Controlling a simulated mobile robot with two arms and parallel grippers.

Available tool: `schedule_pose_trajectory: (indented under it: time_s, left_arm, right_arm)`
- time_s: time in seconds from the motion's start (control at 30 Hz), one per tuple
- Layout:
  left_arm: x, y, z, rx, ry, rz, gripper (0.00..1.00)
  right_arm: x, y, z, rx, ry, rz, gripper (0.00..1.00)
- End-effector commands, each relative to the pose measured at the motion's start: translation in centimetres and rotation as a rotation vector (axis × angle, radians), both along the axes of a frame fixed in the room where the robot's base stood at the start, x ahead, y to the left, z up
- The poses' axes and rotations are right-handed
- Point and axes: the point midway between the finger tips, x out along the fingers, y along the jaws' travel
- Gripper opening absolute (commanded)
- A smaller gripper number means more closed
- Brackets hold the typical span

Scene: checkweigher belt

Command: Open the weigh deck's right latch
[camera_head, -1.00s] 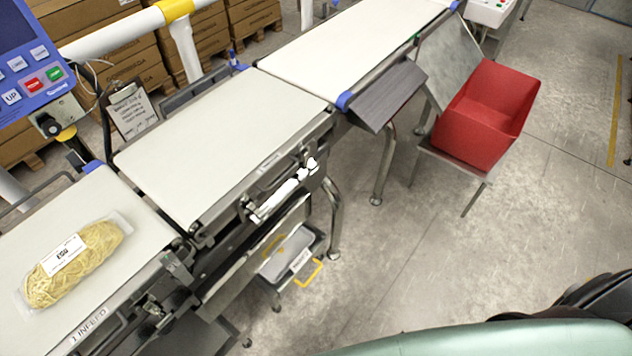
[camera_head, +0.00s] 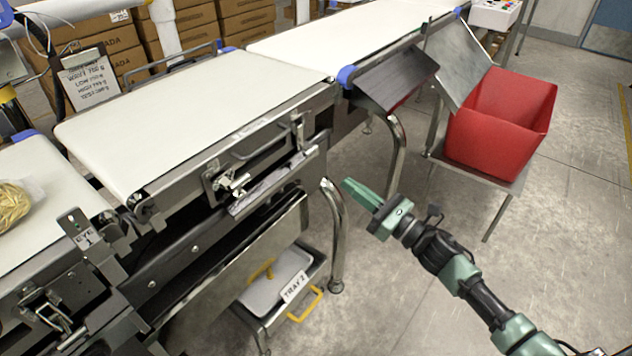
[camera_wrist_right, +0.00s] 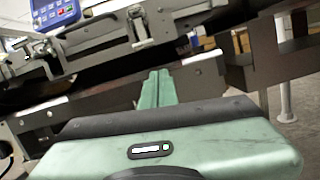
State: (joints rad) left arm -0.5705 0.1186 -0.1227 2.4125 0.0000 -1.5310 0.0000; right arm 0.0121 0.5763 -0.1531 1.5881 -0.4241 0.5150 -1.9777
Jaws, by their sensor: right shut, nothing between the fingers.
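The weigh deck (camera_head: 190,118) is the middle white belt section. On its front side are a left latch (camera_head: 230,183) and a right latch (camera_head: 298,132), with a bar handle between them. The right latch is small here and I cannot tell its lever's position. My right gripper (camera_head: 350,187) is shut and empty, in the air in front of and right of the deck, apart from the latch. In the right wrist view its green fingers (camera_wrist_right: 157,84) are together, pointing at the frame. A metal latch (camera_wrist_right: 139,26) shows above them; I cannot tell which one. My left gripper is not in view.
A red bin (camera_head: 490,135) stands on a metal stand at the right. A dark chute (camera_head: 395,80) juts out right of the deck. A grey tray (camera_head: 270,290) with a yellow handle is below. The floor around my right arm is clear.

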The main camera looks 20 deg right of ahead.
Motion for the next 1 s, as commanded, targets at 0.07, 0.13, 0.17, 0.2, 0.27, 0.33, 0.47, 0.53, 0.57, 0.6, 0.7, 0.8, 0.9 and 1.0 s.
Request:
schedule_pose_trajectory:
  time_s: [0.07, 0.13, 0.17, 0.2, 0.27, 0.33, 0.47, 0.53, 0.57, 0.6, 0.7, 0.8, 0.9, 1.0]
  left_arm:
    - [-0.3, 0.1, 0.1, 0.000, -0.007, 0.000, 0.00]
    - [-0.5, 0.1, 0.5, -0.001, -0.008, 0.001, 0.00]
    - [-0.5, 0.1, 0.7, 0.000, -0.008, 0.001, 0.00]
    - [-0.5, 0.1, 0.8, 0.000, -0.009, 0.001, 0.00]
    - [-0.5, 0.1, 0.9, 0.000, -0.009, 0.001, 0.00]
    - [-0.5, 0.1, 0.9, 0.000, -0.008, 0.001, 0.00]
    - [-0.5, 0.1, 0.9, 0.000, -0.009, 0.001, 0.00]
    - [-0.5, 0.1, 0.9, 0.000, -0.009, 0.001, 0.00]
    - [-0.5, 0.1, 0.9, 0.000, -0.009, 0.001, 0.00]
    - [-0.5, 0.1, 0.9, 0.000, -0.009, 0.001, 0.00]
    - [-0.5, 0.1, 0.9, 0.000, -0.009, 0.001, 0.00]
    - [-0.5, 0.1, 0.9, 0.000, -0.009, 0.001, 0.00]
    - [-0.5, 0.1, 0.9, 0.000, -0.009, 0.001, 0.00]
    - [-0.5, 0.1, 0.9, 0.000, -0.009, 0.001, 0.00]
  right_arm:
    - [-0.3, 0.5, 0.3, -0.053, -0.061, 0.015, 0.00]
    - [-0.4, 0.8, 0.9, -0.079, -0.090, 0.022, 0.00]
    - [-0.5, 0.9, 1.0, -0.086, -0.099, 0.024, 0.00]
    - [-0.5, 0.9, 1.2, -0.091, -0.103, 0.024, 0.00]
    - [-0.5, 0.9, 1.3, -0.092, -0.105, 0.025, 0.00]
    - [-0.5, 0.9, 1.3, -0.091, -0.103, 0.024, 0.00]
    - [-0.5, 0.9, 1.3, -0.089, -0.102, 0.023, 0.00]
    - [-0.3, 1.0, 1.3, -0.088, -0.101, 0.023, 0.00]
    - [-0.2, 1.1, 1.4, -0.088, -0.102, 0.023, 0.00]
    - [0.1, 1.2, 1.5, -0.087, -0.103, 0.022, 0.00]
    - [1.1, 2.0, 1.8, -0.087, -0.104, 0.023, 0.00]
    - [2.5, 3.0, 2.3, -0.084, -0.103, 0.023, 0.00]
    - [4.0, 4.1, 2.8, -0.085, -0.102, 0.023, 0.00]
    - [5.3, 5.1, 3.2, -0.086, -0.102, 0.023, 0.00]
